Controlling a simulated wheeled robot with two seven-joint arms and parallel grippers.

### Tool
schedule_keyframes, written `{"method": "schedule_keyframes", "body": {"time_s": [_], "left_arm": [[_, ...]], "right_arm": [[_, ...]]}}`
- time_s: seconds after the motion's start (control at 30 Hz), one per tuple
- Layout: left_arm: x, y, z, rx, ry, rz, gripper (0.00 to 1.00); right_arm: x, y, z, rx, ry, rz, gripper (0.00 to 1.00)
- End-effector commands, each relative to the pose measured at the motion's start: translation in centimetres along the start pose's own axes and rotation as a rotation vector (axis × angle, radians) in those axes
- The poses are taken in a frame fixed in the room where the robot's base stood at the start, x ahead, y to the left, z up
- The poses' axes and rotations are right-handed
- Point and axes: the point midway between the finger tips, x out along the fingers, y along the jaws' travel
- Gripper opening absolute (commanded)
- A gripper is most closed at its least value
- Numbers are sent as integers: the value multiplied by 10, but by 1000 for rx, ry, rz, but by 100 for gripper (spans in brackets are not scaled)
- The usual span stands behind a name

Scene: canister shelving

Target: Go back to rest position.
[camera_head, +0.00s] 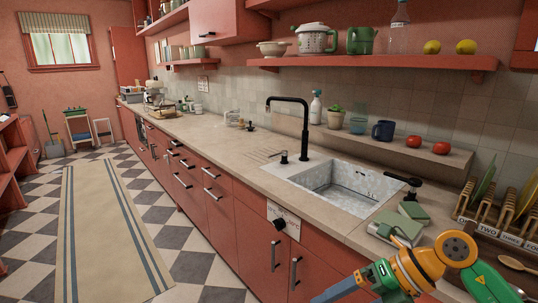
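Part of my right arm shows at the bottom right of the head view, as orange, green and blue links (418,268) low in front of the counter. The gripper at its end is not visible. My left arm and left gripper are out of view. No object is seen held. What either gripper holds, if anything, cannot be told.
The counter (222,137) runs from the back to the right, with a sink (345,185), black faucet (305,130) and plate rack (497,210). Shelf above holds a teapot (316,39). Two tomatoes (441,148) sit on a ledge. A rug (105,235) lies on open floor.

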Motion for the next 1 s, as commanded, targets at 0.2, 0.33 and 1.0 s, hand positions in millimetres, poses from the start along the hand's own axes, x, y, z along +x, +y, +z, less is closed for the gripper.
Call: {"method": "schedule_keyframes", "body": {"time_s": [0.2, 0.33, 1.0], "left_arm": [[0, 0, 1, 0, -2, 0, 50], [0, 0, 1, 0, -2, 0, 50], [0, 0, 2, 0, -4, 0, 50]], "right_arm": [[67, 20, 49, 541, -145, 759, 100], [104, -67, 73, 1055, -404, 952, 100], [274, -346, -324, 2635, -1036, 1, 100]]}}
